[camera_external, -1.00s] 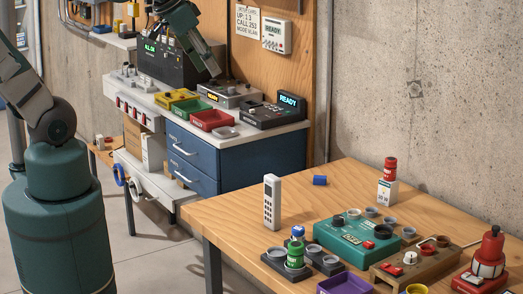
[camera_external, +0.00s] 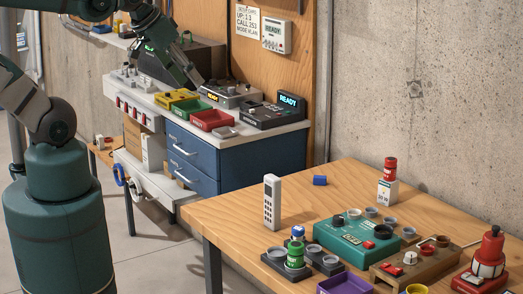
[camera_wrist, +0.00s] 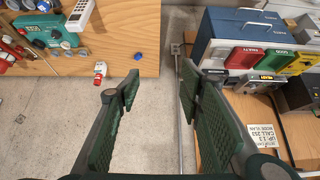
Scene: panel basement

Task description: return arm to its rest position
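My gripper (camera_external: 190,78) hangs in the air at the upper left of the external view, in front of the back bench and its black console. It points down and to the right. In the wrist view my gripper (camera_wrist: 158,78) shows two green ridged fingers standing well apart with only floor and wall seen between them. It is open and holds nothing. My arm arches in from the top left of the external view.
The back bench carries a yellow tray (camera_external: 178,96), a red tray (camera_external: 211,119) and a keypad console (camera_external: 272,112). The wooden table (camera_external: 240,225) at front right holds a white remote (camera_external: 272,203), a teal box (camera_external: 350,240) and several small items. Floor between them is clear.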

